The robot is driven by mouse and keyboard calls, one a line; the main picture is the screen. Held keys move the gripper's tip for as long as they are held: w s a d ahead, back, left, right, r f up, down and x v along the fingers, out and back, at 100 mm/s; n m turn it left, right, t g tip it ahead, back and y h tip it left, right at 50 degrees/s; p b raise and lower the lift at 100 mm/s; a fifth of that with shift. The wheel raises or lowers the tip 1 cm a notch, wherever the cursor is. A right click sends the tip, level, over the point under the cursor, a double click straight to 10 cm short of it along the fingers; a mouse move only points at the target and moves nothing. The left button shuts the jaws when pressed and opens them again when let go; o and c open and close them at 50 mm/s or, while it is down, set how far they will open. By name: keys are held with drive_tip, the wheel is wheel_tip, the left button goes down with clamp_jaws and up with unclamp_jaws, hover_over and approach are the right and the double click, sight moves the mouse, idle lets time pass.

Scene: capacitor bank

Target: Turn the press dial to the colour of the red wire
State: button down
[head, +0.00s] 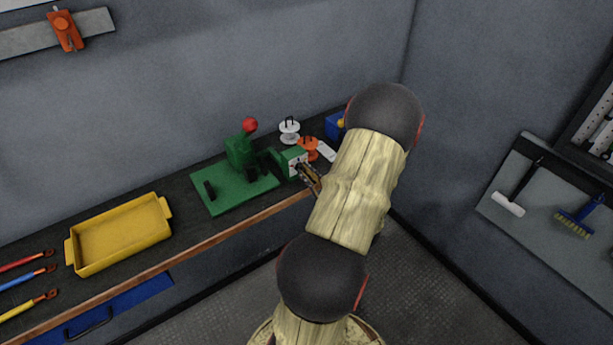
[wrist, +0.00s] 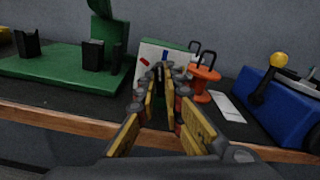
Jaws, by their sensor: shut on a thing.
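The green press (head: 238,155) with a red ball on its lever stands on a green base plate on the bench. At its right is a green dial box with a white face (head: 291,158); the face also shows in the wrist view (wrist: 148,52), with a red mark at its left and a blue mark near the middle. My gripper (head: 303,169) is at this face, shut on the press dial, whose knob is mostly hidden between the fingertips (wrist: 164,76). Its pointing direction cannot be read. The red wire (head: 25,262) lies at the bench's far left.
Blue (head: 25,278) and yellow (head: 28,305) wires lie beside the red one. A yellow tray (head: 122,236) sits left of the press.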

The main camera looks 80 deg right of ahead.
drive_tip(key=n+b, duration=0.2)
drive_tip(key=n, duration=0.1)
drive_tip(key=n+b, duration=0.1)
drive_tip(key=shift+f+n+b, duration=0.25)
drive_tip(key=shift+n+b, duration=0.05)
drive_tip(key=shift+b, duration=0.05)
drive_tip(key=n+b, duration=0.4)
drive_tip(key=shift+w+a, duration=0.1)
drive_tip(key=shift+r, duration=0.1)
drive_tip(key=c, duration=2)
unclamp_jaws()
drive_tip(key=shift+o, duration=0.4)
drive_tip(key=v, duration=1.2)
